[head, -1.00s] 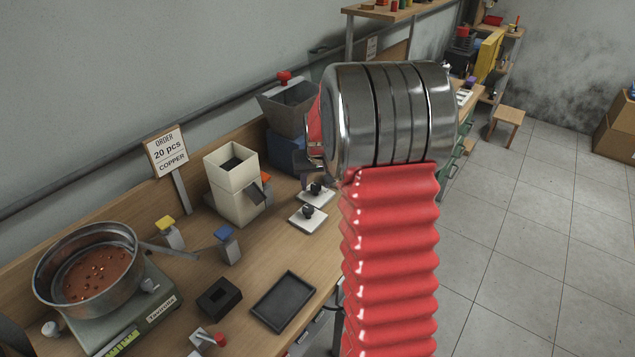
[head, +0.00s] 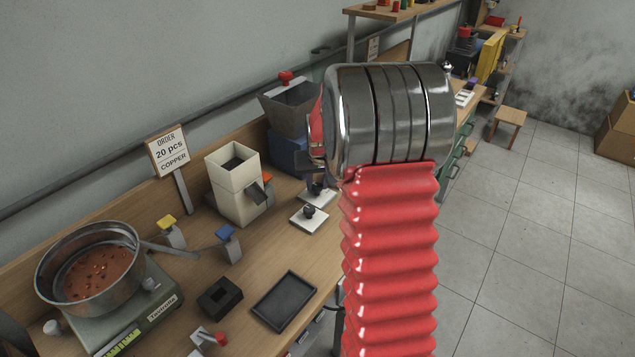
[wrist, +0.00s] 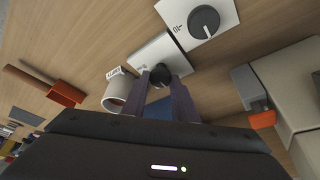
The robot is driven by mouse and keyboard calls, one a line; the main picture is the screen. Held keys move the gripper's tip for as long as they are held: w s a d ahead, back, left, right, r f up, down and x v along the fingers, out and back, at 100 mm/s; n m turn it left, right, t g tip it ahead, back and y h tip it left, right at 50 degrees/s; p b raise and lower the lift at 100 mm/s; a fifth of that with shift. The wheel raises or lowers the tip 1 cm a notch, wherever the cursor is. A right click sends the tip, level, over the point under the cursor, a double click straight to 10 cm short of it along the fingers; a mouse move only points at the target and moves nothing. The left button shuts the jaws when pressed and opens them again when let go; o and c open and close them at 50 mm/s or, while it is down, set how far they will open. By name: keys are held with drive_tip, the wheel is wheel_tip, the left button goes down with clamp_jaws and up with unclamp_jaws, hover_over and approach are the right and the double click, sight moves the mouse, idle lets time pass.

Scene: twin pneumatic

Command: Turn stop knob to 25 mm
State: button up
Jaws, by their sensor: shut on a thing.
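In the wrist view a small black knob (wrist: 160,76) sits on a white plate (wrist: 150,55). My gripper (wrist: 161,82) has its two dark fingers on either side of this knob and is shut on it. A second white plate (wrist: 178,18) beside it carries a larger round black knob (wrist: 204,22) with a pale pointer line; it stands free of my fingers. The small print on the plates is too blurred to read. In the head view both plates lie on the bench, the nearer one (head: 305,222) in clear sight. My arm hides most of my gripper there.
A beige dispenser (head: 232,190) and a grey hopper (head: 288,105) stand behind the plates. A black tray (head: 284,301), a black block (head: 219,298) and a scale with a pan of copper pieces (head: 100,270) are at the front left. A white cup (wrist: 117,88) stands near my fingers.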

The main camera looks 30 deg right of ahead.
drive_tip(key=shift+a+m, duration=0.15)
drive_tip(key=shift+m, duration=0.45)
drive_tip(key=shift+w+h, duration=0.1)
drive_tip(key=shift+h, duration=0.2)
drive_tip(key=shift+w+a+m+g+h, duration=0.1)
drive_tip(key=shift+m+g+h, duration=0.25)
drive_tip(key=shift+m, duration=0.85)
drive_tip(key=shift+a+m+g+h, duration=0.15)
drive_tip(key=shift+m+g, duration=0.3)
drive_tip(key=shift+m, duration=0.75)
drive_tip(key=shift+w+m+g+h, duration=0.15)
drive_tip(key=shift+m+g, duration=0.35)
drive_tip(key=shift+m, duration=0.95)
drive_tip(key=shift+w+m+g+h, duration=0.1)
drive_tip(key=shift+m+g+h, duration=0.3)
drive_tip(key=shift+m, duration=1.05)
drive_tip(key=o, duration=1)
drive_tip(key=shift+s+d, duration=0.1)
